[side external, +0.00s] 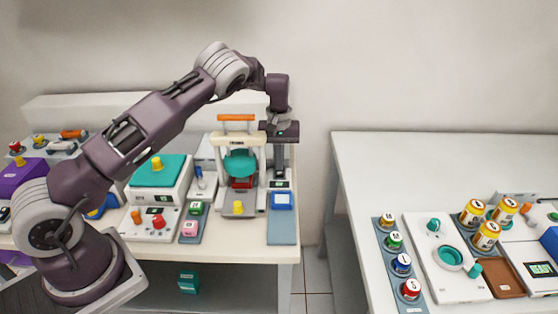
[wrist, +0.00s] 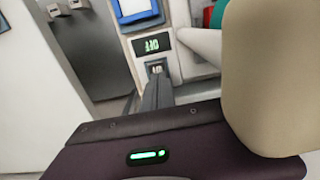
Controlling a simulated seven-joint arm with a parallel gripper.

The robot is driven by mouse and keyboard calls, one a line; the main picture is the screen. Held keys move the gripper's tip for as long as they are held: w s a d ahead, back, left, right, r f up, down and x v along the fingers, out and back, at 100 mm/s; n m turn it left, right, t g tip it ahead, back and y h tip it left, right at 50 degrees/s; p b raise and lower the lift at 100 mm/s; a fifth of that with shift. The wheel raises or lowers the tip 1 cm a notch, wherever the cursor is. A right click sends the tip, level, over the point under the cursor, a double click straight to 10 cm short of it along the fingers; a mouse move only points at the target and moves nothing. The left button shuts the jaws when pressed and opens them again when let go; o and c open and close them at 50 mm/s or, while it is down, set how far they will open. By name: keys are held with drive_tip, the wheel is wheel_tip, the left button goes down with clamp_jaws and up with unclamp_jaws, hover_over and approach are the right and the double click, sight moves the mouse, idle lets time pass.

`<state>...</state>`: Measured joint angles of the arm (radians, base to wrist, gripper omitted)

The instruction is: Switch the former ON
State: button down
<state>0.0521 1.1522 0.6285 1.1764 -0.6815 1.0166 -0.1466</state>
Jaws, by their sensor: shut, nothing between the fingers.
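The former (side external: 240,162) stands at the right end of the left table, a pale frame with an orange handle, a teal dome and a yellow knob. In the wrist view a small display (wrist: 152,45) shows green letters that read OFF upside down. A small dark switch (wrist: 157,68) with pale marks sits beside that display. My gripper (side external: 280,172) points down at the former's right side. In the wrist view its shut, empty fingers (wrist: 155,84) are close to the switch and partly cover it; I cannot tell whether they touch it.
A blue-framed panel (side external: 282,200) lies on a grey-blue mat just in front of my gripper. Small green and pink blocks (side external: 189,228) and a teal-topped box (side external: 158,172) stand left of the former. A gap separates this table from the right table (side external: 365,160), which holds jars and devices.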

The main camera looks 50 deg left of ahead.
drive_tip(key=shift+r, duration=0.15)
wheel_tip(320, 180, up, 7)
idle(0.4)
